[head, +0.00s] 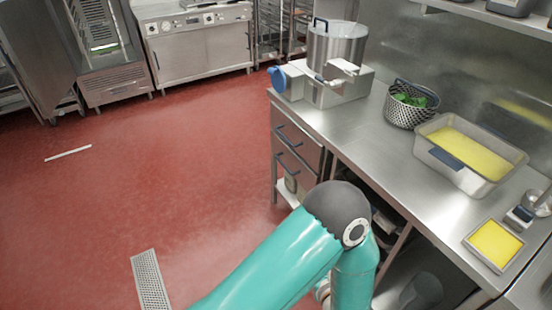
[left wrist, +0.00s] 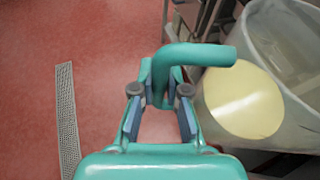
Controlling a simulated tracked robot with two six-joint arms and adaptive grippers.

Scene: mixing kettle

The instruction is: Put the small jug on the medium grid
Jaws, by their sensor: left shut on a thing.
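In the left wrist view, my left gripper (left wrist: 160,98) is shut on the teal handle (left wrist: 205,55) of a translucent whitish jug (left wrist: 288,45). The jug is to the right of the fingers, partly cut off by the frame edge. A pale yellow disc (left wrist: 243,102) shows at its near side; I cannot tell whether it is contents. In the head view my teal left arm bends down beside the counter, and its gripper is hidden. A pale slotted grid (head: 150,280) lies in the floor, also in the left wrist view (left wrist: 67,120). I cannot tell whether it is the medium grid.
The steel counter (head: 385,152) stands right of my arm, with open shelving below. On it are a mixing machine (head: 335,75), a mesh basket (head: 412,105) with greens, a deep pan (head: 478,180) of yellow food and a small yellow-topped scale or tray (head: 495,245).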

